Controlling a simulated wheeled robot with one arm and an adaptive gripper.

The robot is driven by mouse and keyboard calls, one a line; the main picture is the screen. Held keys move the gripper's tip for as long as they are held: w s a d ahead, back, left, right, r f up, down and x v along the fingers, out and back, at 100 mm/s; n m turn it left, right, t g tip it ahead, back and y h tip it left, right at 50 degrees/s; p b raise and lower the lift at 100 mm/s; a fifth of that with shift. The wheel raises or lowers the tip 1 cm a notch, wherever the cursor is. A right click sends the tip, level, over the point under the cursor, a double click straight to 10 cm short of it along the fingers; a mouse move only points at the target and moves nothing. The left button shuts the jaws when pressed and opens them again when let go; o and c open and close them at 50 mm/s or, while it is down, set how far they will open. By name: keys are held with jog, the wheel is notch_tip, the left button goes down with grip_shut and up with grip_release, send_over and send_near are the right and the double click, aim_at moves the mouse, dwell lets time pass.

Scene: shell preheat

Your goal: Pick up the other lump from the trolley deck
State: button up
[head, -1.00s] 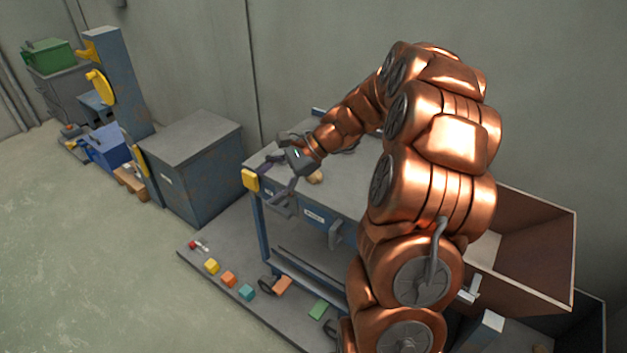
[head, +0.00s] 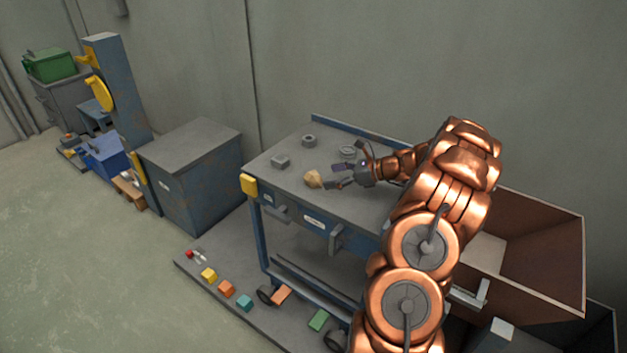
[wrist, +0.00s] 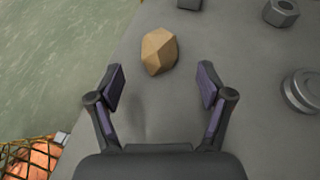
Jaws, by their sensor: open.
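A tan, faceted lump (head: 313,179) lies on the grey deck of the trolley (head: 285,202), close to its front edge. In the wrist view the lump (wrist: 159,51) sits just ahead of my gripper (wrist: 161,86), roughly centred between the fingertips and beyond them. My gripper is open and empty, with both dark fingers spread. In the head view my gripper (head: 341,176) is low over the deck, to the right of the lump, and points left towards it. I cannot tell the exact gap to the deck.
On the deck stand a grey block (head: 281,162), a hex nut (head: 309,141) and a round grey disc (head: 348,152), which is close to my gripper. A grey cabinet (head: 192,150) stands left of the trolley. A brown open bin (head: 540,250) is at right.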

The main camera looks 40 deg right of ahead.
aim_at(317, 178)
jog(key=x, duration=0.5)
jog(key=shift+w+a+f, duration=0.15)
jog(key=shift+w+a, duration=0.05)
jog(key=shift+w, duration=0.05)
jog(key=c, duration=1.3)
